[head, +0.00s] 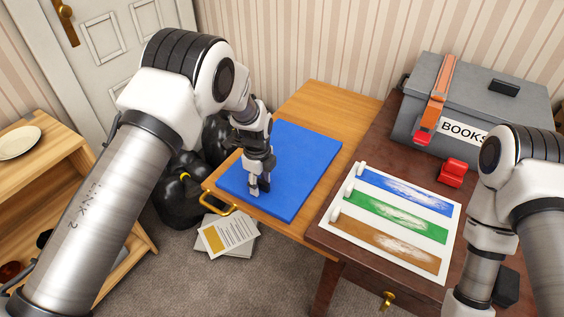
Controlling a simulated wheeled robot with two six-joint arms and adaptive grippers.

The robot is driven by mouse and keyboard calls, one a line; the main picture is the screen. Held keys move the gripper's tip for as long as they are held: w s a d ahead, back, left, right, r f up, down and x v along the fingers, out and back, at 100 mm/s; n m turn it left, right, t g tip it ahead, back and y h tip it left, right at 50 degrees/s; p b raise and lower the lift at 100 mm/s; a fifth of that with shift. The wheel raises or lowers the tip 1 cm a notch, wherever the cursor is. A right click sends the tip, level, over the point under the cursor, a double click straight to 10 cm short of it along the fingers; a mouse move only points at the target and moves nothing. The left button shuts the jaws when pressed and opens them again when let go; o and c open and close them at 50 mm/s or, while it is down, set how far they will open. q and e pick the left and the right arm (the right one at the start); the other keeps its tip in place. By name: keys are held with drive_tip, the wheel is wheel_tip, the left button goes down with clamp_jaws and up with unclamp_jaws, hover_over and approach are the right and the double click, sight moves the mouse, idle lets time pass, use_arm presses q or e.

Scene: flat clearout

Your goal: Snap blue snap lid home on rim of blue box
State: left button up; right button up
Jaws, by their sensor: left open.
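A flat blue rectangular panel (307,160), which looks like the blue snap lid, lies on the light wood surface. Only a thin blue edge shows at its near side, so I cannot tell the lid from the blue box or whether the rim is closed. My left gripper (260,189) points down over the panel's near left part, with its fingers open and nothing between them. Its tips are at or just above the blue surface; contact is unclear. My right arm stands at the right, and its gripper does not show.
Black bags (182,200) and papers (229,236) are on the floor. A yellow handle (216,206) juts out.

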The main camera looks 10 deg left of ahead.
use_arm(q)
clamp_jaws()
drive_tip(key=shift+r, duration=0.15)
